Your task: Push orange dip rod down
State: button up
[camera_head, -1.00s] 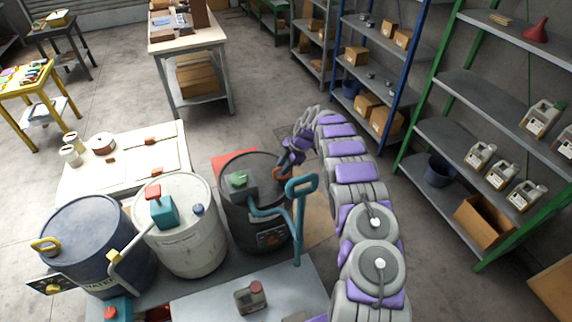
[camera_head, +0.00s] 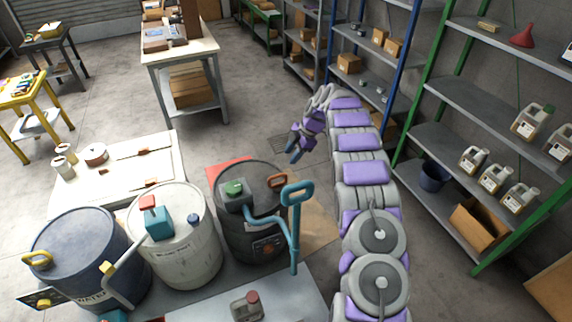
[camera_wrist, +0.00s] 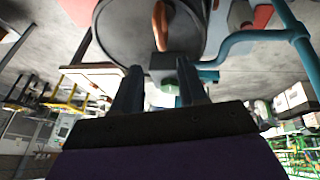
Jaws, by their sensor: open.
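The orange dip rod's handle (camera_head: 278,181) stands at the right rim of the black drum (camera_head: 235,222) in the head view. In the wrist view the orange handle (camera_wrist: 160,26) shows against the dark round drum lid (camera_wrist: 125,28). My gripper (camera_head: 291,157) is above and to the right of the handle in the head view, apart from it. In the wrist view its two dark fingers (camera_wrist: 160,82) are spread with nothing between them. How far the rod sits inside the drum is hidden.
A teal pump handle (camera_head: 297,195) rises at the drum's right. A white drum (camera_head: 185,245) and a blue drum (camera_head: 75,240) stand to the left. Shelving (camera_head: 470,90) fills the right side. Open floor (camera_head: 265,100) lies behind the drums.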

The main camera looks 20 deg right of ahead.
jog(key=v, duration=0.5)
jog(key=shift+d+r, duration=0.2)
jog(key=shift+r, duration=0.15)
jog(key=shift+a+r, duration=0.1)
jog(key=s+a+r+m+g+h, duration=0.1)
jog(key=s+a+r+m, duration=0.4)
jog(key=s, duration=0.4)
jog(key=s+a+r+m+g+h, duration=0.1)
jog(key=s+a+r+m, duration=0.2)
jog(key=s+a+r, duration=0.35)
jog(key=s+a+r+m+g+h, duration=0.1)
jog(key=s+a+r+m, duration=0.4)
jog(key=s, duration=0.7)
jog(key=s+a+f+m+g+h, duration=0.1)
jog(key=s+a+f+m, duration=0.2)
jog(key=s, duration=0.9)
jog(key=s+a+f+m+h, duration=0.1)
jog(key=s+a+f+m, duration=0.15)
jog(key=s, duration=0.95)
notch_tip(320, 180, down, 10)
jog(key=b, duration=0.9)
jog(key=shift+s+r+b, duration=0.2)
jog(key=shift+s+b, duration=0.1)
jog(key=shift+s, duration=0.05)
